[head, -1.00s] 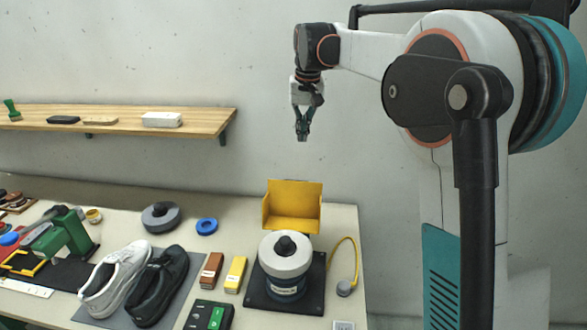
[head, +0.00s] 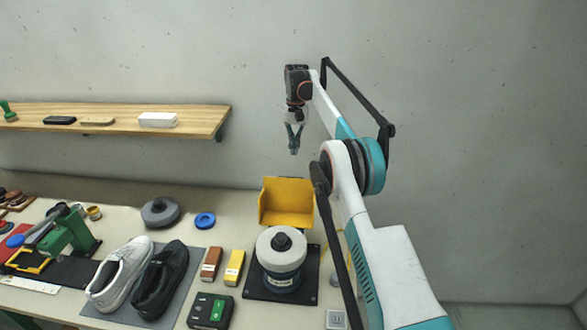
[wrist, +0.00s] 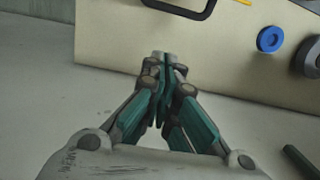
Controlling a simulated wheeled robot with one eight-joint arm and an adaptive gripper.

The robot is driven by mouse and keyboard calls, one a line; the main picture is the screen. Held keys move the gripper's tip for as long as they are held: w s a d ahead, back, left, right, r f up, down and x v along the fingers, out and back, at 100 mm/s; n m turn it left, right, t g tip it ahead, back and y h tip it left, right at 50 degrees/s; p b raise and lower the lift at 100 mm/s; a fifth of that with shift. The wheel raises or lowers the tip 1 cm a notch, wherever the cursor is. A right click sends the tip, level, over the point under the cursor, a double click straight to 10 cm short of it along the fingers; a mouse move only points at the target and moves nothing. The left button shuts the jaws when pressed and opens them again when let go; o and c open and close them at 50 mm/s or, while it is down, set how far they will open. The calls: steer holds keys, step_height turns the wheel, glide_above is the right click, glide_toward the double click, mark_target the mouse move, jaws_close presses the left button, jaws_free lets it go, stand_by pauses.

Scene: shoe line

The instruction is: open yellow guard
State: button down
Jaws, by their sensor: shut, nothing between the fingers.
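The yellow guard (head: 287,207) stands upright behind the white-topped round machine (head: 281,249) on a dark base plate near the table's right end. Its open side faces the camera, and the machine's top is uncovered. My gripper (head: 294,152) hangs pointing down above and behind the guard, in front of the wall, apart from it. In the wrist view my gripper (wrist: 160,57) has its fingertips together with nothing between them. I cannot make out the guard in the wrist view.
A wooden shelf (head: 180,119) holds small items at the left. A blue ring (head: 204,220) and a grey disc (head: 160,211) lie left of the guard. Two shoes (head: 160,282), small blocks and a green-button box (head: 211,310) lie in front. The wall (head: 440,150) is close behind.

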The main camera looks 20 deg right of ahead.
steer(key=s+a+f, duration=0.1)
steer(key=s+f, duration=0.3)
steer(key=f, duration=0.4)
steer(key=shift+a+b, duration=0.25)
steer(key=shift+b, duration=0.05)
stand_by(0.3)
stand_by(0.4)
steer(key=s+a+r+t+h+b, duration=0.1)
steer(key=s+r+t, duration=0.2)
steer(key=s+r, duration=0.1)
steer(key=shift+a+r+h, duration=0.3)
steer(key=shift+a+r, duration=0.05)
steer(key=shift+r, duration=0.45)
